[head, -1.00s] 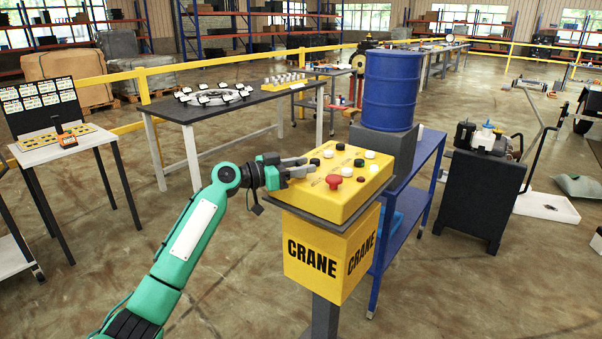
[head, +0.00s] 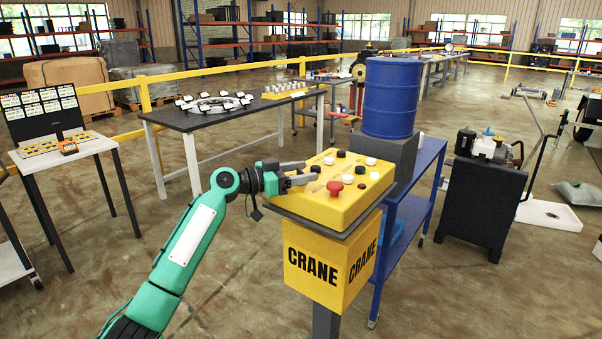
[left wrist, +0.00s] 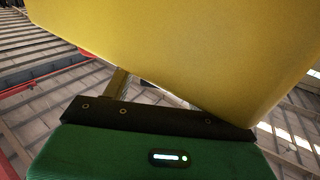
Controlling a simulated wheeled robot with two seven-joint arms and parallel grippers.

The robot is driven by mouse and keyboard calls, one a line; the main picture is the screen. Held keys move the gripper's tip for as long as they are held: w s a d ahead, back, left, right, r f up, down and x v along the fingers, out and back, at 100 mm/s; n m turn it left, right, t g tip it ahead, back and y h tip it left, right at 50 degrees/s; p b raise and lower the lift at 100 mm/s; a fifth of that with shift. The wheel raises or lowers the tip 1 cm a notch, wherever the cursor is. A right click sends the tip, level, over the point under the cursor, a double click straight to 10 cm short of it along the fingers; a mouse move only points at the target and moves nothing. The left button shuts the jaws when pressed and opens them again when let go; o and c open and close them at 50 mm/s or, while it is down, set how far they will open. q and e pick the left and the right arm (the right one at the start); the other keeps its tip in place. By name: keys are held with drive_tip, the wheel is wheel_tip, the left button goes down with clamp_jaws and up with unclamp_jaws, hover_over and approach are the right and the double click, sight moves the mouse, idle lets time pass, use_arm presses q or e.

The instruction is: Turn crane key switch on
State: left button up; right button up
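The yellow crane control box (head: 318,205) stands on a pedestal above a yellow block marked CRANE (head: 315,264). Its top carries a red mushroom button (head: 335,187) and several black and white buttons. My left gripper (head: 311,171) reaches over the box's left edge, low above its top. Its two grey fingers look apart, with a dark knob (head: 316,169) at or between the tips; contact cannot be told. I cannot make out which control is the key switch. My right gripper is out of view.
A blue drum (head: 390,97) on a grey block and a blue cart (head: 412,200) stand close behind the box to the right. A dark table (head: 225,118) stands behind left, and a white table (head: 65,155) far left. The floor at front left is open.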

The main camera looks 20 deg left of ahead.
use_arm(q)
drive_tip(key=shift+s+a+f, duration=0.1)
drive_tip(key=shift+s+a, duration=0.05)
drive_tip(key=b+v, duration=0.1)
drive_tip(key=v, duration=1.2)
drive_tip(key=shift+b, duration=0.4)
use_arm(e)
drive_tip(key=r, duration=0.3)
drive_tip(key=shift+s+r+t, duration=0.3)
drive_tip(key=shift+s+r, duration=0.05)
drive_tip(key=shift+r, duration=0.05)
use_arm(q)
drive_tip(key=shift+s+a, duration=0.1)
drive_tip(key=shift+s, duration=0.05)
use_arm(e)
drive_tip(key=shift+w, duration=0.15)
